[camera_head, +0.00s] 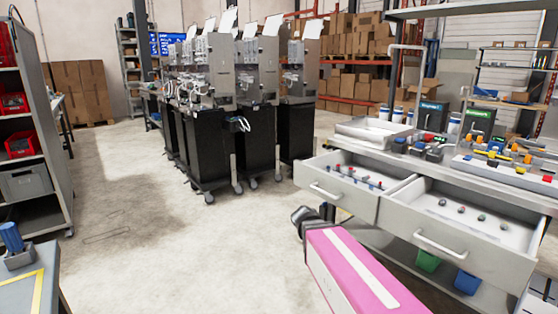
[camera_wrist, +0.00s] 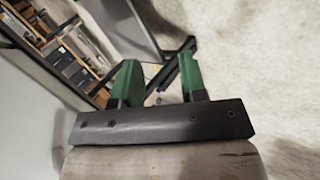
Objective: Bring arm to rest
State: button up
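My gripper (camera_wrist: 158,72) shows in the wrist view with its two green fingers apart and nothing held between them. Beyond the fingers are pale floor and dark metal legs or bars, none clearly touching them. In the head view, the pink link of my arm (camera_head: 350,270) reaches in from the bottom, right of centre. It ends in a dark joint just left of the open drawers. The gripper fingers cannot be made out in the head view.
Two open drawers (camera_head: 440,245) with small parts jut out at right, close to my arm. A dispenser row (camera_head: 240,90) stands at the back centre. A shelf with red bins (camera_head: 20,143) is at left, with a table corner (camera_head: 35,280) below. The middle floor is clear.

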jog(key=s+f+m+g+y, duration=0.3)
jog(key=s+f+m+y, duration=0.1)
jog(key=s+f+y, duration=0.3)
jog(key=shift+s+d+f, duration=0.3)
jog(key=shift+d+f, duration=0.05)
jog(key=shift+f, duration=0.5)
dwell(4.5)
